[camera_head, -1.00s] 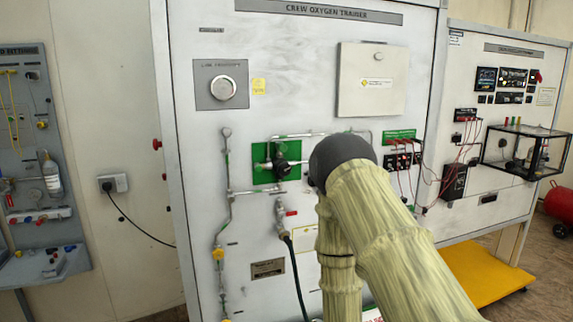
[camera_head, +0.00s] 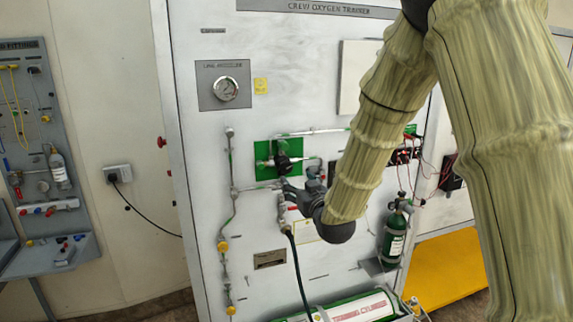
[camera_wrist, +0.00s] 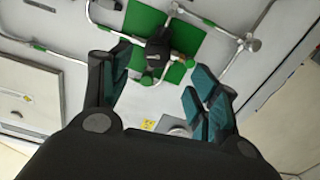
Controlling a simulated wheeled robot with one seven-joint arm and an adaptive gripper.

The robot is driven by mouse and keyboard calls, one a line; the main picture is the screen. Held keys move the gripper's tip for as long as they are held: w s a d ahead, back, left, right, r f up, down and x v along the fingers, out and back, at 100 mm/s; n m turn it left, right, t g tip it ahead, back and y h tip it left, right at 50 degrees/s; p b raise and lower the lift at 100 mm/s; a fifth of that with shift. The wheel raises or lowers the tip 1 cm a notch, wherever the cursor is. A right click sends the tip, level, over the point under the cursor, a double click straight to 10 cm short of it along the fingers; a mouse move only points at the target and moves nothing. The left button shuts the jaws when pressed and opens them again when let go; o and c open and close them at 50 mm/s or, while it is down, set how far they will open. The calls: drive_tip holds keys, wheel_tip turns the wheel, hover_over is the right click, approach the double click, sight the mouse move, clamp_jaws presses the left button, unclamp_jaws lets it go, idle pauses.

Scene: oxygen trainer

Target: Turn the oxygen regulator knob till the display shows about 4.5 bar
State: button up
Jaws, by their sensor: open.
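The black regulator knob (camera_head: 283,163) sits on a green plate (camera_head: 262,152) on the white trainer panel. In the wrist view the dark knob (camera_wrist: 158,48) is in front of the green plate (camera_wrist: 188,72), ahead of my gripper and between the directions of its fingers. My gripper (camera_head: 288,187) is just below the knob in the head view. In the wrist view my gripper (camera_wrist: 160,68) is open with nothing between its teal pads; contact with the knob cannot be told. The small displays (camera_head: 404,156) at right are partly hidden by my arm, and no reading is legible.
A round gauge (camera_head: 231,88) is at upper left of the panel. Metal pipes (camera_head: 232,190) run around the plate, and a dark hose (camera_head: 297,265) hangs below. A green cylinder (camera_head: 395,238) stands at right. A green and white training cylinder (camera_head: 360,308) lies low in front.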

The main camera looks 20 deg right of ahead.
sight(287, 168)
drive_tip(key=w+p, duration=0.1)
drive_tip(key=w, duration=0.2)
drive_tip(key=w+p, duration=0.2)
drive_tip(key=w, duration=0.1)
drive_tip(key=w+r+p, duration=0.1)
drive_tip(key=w, duration=0.2)
drive_tip(key=shift+w+a+p, duration=0.1)
drive_tip(key=shift+p, duration=0.2)
drive_tip(key=shift+w+f+p, duration=0.1)
drive_tip(key=shift+w+p, duration=0.25)
drive_tip(key=shift+w, duration=0.6)
drive_tip(key=c, duration=1)
